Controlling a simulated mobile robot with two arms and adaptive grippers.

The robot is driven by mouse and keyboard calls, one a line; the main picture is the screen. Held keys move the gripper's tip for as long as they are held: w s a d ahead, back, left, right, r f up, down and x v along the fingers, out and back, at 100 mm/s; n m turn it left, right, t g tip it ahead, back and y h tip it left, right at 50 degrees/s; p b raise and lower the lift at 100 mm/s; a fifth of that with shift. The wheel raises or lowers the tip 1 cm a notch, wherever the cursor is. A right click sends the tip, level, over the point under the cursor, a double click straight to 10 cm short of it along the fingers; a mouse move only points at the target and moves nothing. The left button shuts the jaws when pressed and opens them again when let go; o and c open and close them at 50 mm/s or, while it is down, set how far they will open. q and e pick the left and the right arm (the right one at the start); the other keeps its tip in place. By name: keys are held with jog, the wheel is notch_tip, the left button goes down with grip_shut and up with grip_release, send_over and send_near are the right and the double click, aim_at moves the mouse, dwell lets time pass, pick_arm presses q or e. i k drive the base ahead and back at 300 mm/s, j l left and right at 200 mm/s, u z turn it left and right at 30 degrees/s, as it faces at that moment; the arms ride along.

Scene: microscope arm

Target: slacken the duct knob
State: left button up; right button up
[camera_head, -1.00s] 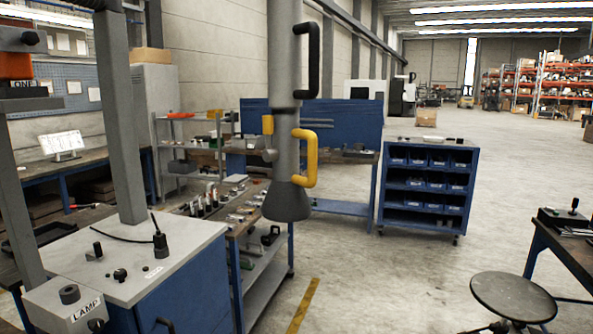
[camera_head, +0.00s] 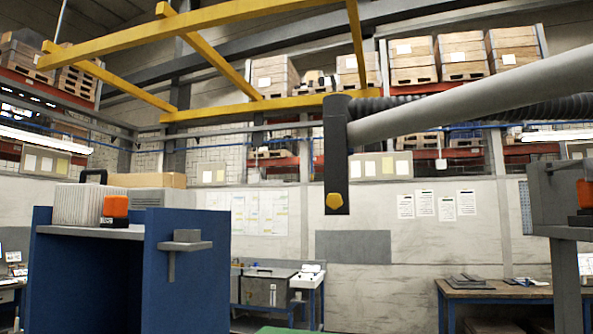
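A yellow, roughly hexagonal knob (camera_head: 337,201) sits at the lower end of a dark upright bracket (camera_head: 337,150), right of centre. A thick grey duct tube (camera_head: 450,98) runs from the upper part of this bracket up to the right edge. A black ribbed hose (camera_head: 470,107) runs along behind the tube. I cannot tell whether the knob is tight or slack. Neither of my grippers is in view, and nothing touches the knob.
A blue cabinet (camera_head: 185,275) with an orange device (camera_head: 116,207) on it stands at lower left. A yellow overhead frame (camera_head: 200,22) crosses the top. A wooden-topped bench (camera_head: 495,290) stands at lower right by the wall. Crates (camera_head: 465,57) sit on high racks.

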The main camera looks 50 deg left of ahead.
aim_at(335, 201)
jog(key=u, duration=1.2)
